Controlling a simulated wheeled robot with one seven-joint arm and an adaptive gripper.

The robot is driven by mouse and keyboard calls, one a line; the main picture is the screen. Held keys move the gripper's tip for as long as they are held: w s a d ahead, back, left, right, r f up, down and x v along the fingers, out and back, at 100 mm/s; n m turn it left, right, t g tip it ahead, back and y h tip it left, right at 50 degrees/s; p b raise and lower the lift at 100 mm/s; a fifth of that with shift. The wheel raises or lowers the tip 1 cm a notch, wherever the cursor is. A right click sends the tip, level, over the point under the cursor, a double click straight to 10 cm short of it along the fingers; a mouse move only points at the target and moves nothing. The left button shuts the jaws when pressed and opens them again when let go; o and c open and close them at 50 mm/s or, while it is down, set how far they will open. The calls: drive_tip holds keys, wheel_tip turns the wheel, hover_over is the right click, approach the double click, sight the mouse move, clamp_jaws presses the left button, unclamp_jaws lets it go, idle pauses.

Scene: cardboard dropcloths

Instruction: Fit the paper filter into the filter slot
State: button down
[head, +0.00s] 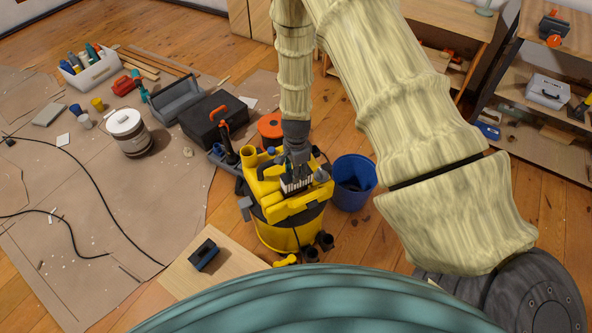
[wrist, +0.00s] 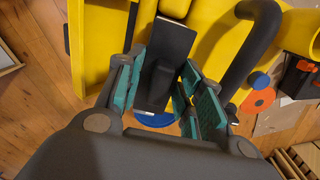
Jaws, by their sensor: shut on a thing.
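The paper filter (head: 295,186) has pale pleats and a dark top. It is at the top of the yellow vacuum (head: 290,233). My gripper (head: 294,172) points down from above and is shut on the filter. In the wrist view the teal-padded fingers (wrist: 168,88) close around a dark grip on the filter's dark frame (wrist: 172,38). The yellow body (wrist: 92,45) lies behind and beside it. The filter slot is hidden by the filter and gripper, so I cannot tell whether the filter is inside it or above it.
A blue bucket (head: 354,181) stands right of the vacuum. A black toolbox (head: 213,122) and an orange reel (head: 270,129) lie behind it. A small dark part (head: 203,256) rests on a board in front. A dark hose (wrist: 250,45) curves close to the fingers.

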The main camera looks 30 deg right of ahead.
drive_tip(key=shift+f+b, duration=1.65)
drive_tip(key=shift+f, duration=2.1)
idle(0.5)
drive_tip(key=c, duration=0.9)
unclamp_jaws()
drive_tip(key=shift+o, duration=0.2)
wheel_tip(320, 180, up, 12)
drive_tip(key=shift+f, duration=0.1)
